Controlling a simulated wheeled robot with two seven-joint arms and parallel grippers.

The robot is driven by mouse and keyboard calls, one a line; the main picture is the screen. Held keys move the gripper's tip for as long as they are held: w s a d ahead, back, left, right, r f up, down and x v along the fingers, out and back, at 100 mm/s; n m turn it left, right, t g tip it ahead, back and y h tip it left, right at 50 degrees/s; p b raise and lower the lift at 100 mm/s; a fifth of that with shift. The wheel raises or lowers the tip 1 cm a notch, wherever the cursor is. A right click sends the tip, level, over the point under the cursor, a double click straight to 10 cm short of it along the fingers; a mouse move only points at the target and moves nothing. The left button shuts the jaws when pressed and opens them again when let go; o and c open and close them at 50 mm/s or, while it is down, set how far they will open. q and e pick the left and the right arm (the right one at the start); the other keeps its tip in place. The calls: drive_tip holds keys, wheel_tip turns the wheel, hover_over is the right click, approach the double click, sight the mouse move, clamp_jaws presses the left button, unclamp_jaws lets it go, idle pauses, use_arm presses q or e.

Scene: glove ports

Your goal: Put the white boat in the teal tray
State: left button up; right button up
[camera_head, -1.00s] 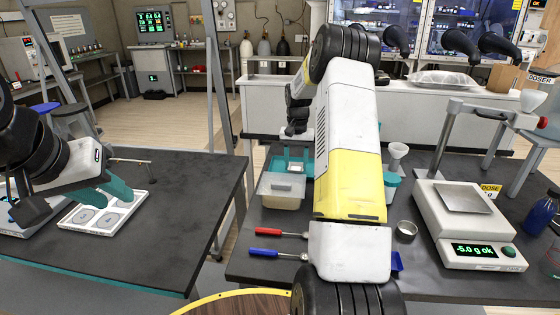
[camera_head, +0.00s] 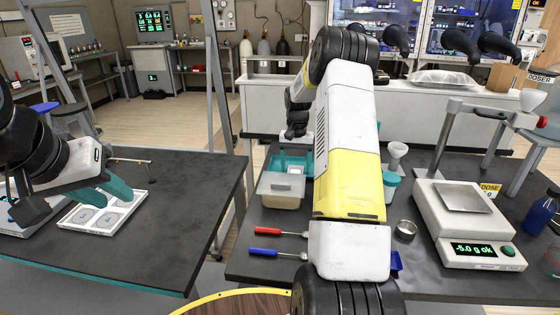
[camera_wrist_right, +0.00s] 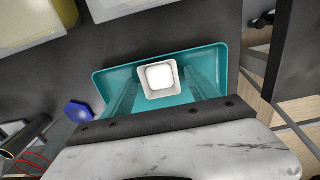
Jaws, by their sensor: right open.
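The white boat (camera_wrist_right: 146,93), a small square dish with white contents, sits inside the teal tray (camera_wrist_right: 102,80) in the right wrist view. It lies near the tray's long far wall. My right gripper (camera_wrist_right: 160,84) is open, with one teal finger on each side of the boat and a gap to each. In the head view the tray (camera_head: 306,163) stands behind a clear tub, partly hidden by the tub and my right arm, with the boat (camera_head: 296,170) small inside. My left gripper (camera_head: 105,192) is open over a white compartment tray at the left.
A clear tub (camera_head: 281,190) stands in front of the teal tray. Red (camera_head: 268,231) and blue (camera_head: 265,252) handled tools lie nearer. A balance (camera_head: 470,228) and a round metal dish (camera_head: 405,230) are to the right. The white compartment tray (camera_head: 72,222) is on the left table.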

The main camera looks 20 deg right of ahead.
wheel_tip(320, 180, up, 11)
drive_tip(key=s+a+r+n+t, duration=0.2)
drive_tip(key=s+a+r, duration=0.45)
drive_tip(key=r, duration=0.35)
drive_tip(key=s+a+r+n+t, duration=0.1)
drive_tip(key=s+a+r, duration=0.4)
drive_tip(key=s, duration=0.4)
drive_tip(key=s+a+f+n+t+y, duration=0.1)
drive_tip(key=s+a, duration=0.2)
drive_tip(key=s, duration=0.6)
drive_tip(key=s+a+f+n+t+y, duration=0.1)
drive_tip(key=s+a+t, duration=0.1)
drive_tip(key=s, duration=0.7)
drive_tip(key=shift+a+f+n, duration=0.35)
drive_tip(key=shift+a+n, duration=0.05)
drive_tip(key=shift+a, duration=0.25)
